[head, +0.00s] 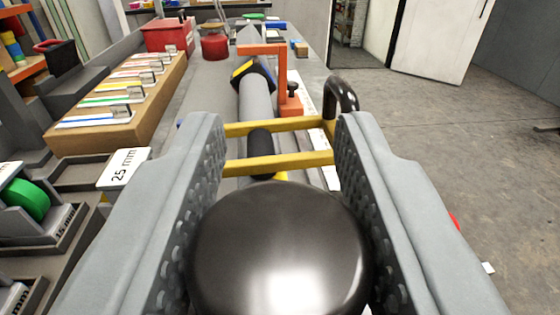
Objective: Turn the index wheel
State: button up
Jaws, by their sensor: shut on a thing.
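My gripper (281,150) reaches forward with its two grey, studded jaws on either side of a large glossy black round knob (280,245). The jaws are shut on the knob, which fills the space between them near the bottom of the view. No other wheel shows clearly, so this knob may be the index wheel. Just beyond it, a yellow frame (282,160) with two crossbars spans between the jaw tips. A black shaft (260,150) runs behind the bars. The knob's lower edge is cut off and its underside is hidden.
An orange bracket (281,75) and grey tube (256,100) lie beyond along the bench. A black curved handle (343,95) rises by the right jaw. A wooden sample rack (120,140), a "25 mm" tag (125,167) and a green roll (28,200) are left. Open floor (470,140) lies right.

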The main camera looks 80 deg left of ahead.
jog(key=n+g, duration=0.1)
jog(key=g, duration=0.1)
jog(key=n+g, duration=0.3)
jog(key=g, duration=0.1)
jog(key=shift+s+g, duration=0.25)
jog(key=shift+g, duration=0.15)
jog(key=shift+s+n+g+h, duration=0.2)
jog(key=shift+n+g+h, duration=0.6)
jog(key=shift+n+g, duration=0.65)
jog(key=shift+d+g, duration=0.1)
jog(key=shift+g, duration=0.25)
jog(key=o, duration=0.9)
jog(key=shift+o, duration=0.2)
